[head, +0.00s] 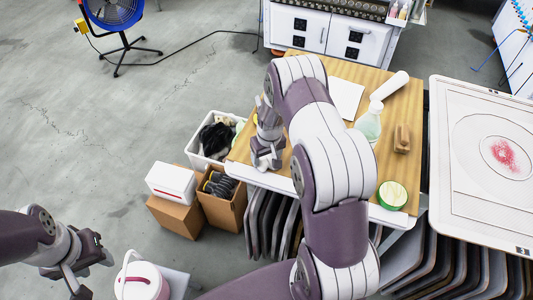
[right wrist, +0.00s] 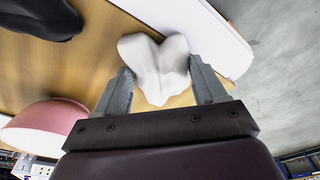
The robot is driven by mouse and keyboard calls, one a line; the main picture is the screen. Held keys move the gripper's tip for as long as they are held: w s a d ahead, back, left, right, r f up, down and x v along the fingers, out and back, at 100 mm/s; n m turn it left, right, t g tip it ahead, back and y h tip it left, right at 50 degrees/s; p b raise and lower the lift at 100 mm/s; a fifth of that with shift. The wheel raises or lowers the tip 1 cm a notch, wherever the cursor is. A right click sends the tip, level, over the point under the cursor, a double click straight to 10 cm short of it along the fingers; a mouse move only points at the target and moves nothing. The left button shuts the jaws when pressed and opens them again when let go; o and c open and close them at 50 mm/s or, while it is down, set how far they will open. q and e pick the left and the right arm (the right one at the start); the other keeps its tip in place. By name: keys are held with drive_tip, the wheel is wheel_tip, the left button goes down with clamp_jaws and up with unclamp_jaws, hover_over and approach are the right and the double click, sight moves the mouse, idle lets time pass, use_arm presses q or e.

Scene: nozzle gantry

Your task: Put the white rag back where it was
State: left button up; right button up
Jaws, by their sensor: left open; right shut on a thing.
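The white rag (right wrist: 155,65) is a soft, folded bundle between the fingers of my right gripper (right wrist: 160,88) in the right wrist view. The gripper is shut on it, and the wood tabletop (right wrist: 80,75) lies behind it. In the head view my right gripper (head: 266,163) is at the left front edge of the wooden table (head: 370,160); I cannot make out the rag there. My left gripper (head: 88,270) is open and empty at the lower left, near a white and pink bucket (head: 142,284).
On the table are a white sheet (head: 345,98), a spray bottle (head: 369,124), a wooden block (head: 402,138) and a green-rimmed tin (head: 392,195). A white bin (head: 196,150) of dark cloths and cardboard boxes (head: 175,216) stand left of the table. Panels are racked below.

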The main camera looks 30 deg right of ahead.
drive_tip(key=shift+s+a+f, duration=0.1)
drive_tip(key=shift+s+f, duration=0.05)
drive_tip(key=shift+f, duration=0.05)
drive_tip(key=o, duration=0.9)
drive_tip(key=shift+r, duration=0.1)
drive_tip(key=shift+o, duration=0.2)
drive_tip(key=shift+r, duration=0.55)
wheel_tip(320, 180, up, 12)
drive_tip(key=s+a+b, duration=0.1)
drive_tip(key=s+b, duration=0.1)
drive_tip(key=b, duration=0.1)
drive_tip(key=s+a+r, duration=0.1)
drive_tip(key=s+a, duration=0.4)
drive_tip(key=s, duration=0.3)
drive_tip(key=s+a+r+n, duration=0.1)
drive_tip(key=s+a+r, duration=0.1)
drive_tip(key=s+a, duration=0.3)
drive_tip(key=s, duration=0.3)
drive_tip(key=shift+a+r, duration=0.3)
drive_tip(key=shift+a, duration=0.1)
